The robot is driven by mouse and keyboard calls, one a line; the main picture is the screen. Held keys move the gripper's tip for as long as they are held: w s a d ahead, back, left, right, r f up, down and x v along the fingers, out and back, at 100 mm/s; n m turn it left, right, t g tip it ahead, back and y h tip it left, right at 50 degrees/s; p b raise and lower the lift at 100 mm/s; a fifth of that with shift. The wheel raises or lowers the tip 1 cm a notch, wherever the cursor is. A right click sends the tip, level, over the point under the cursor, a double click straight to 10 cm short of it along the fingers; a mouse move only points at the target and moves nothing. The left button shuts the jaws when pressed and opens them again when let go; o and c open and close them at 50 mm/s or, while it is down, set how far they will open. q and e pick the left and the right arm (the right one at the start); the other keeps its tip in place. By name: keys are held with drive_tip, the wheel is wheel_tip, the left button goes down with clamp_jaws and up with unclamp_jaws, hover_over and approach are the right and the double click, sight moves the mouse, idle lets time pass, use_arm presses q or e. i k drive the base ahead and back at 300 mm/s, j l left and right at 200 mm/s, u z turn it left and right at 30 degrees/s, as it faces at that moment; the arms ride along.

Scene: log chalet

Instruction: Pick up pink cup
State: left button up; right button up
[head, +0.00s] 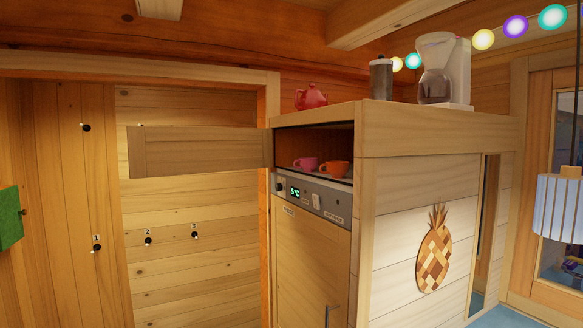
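The pink cup (305,164) stands in an open compartment in the upper part of the wooden cabinet, above the control panel. It is left of an orange cup (335,169), very close to it; I cannot tell if they touch. Neither of my grippers shows in the head view.
A wooden door (200,151) stands swung open to the left of the compartment. The panel (310,197) below shows a green display. A red teapot (311,97), a dark canister (381,79) and a white coffee maker (445,70) stand on the cabinet top (430,112).

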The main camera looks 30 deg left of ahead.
sight(308, 164)
drive_tip(key=i+j+u, duration=0.1)
drive_tip(key=j, duration=0.35)
drive_tip(key=i+j+u, duration=0.1)
drive_tip(key=j, duration=0.35)
drive_tip(key=i+j+u, duration=0.1)
drive_tip(key=i+j, duration=0.15)
drive_tip(key=j, duration=0.2)
drive_tip(key=i+j+u, duration=0.1)
drive_tip(key=j, duration=0.3)
drive_tip(key=i+j+u, duration=0.15)
drive_tip(key=i+j, duration=0.15)
drive_tip(key=j, duration=0.1)
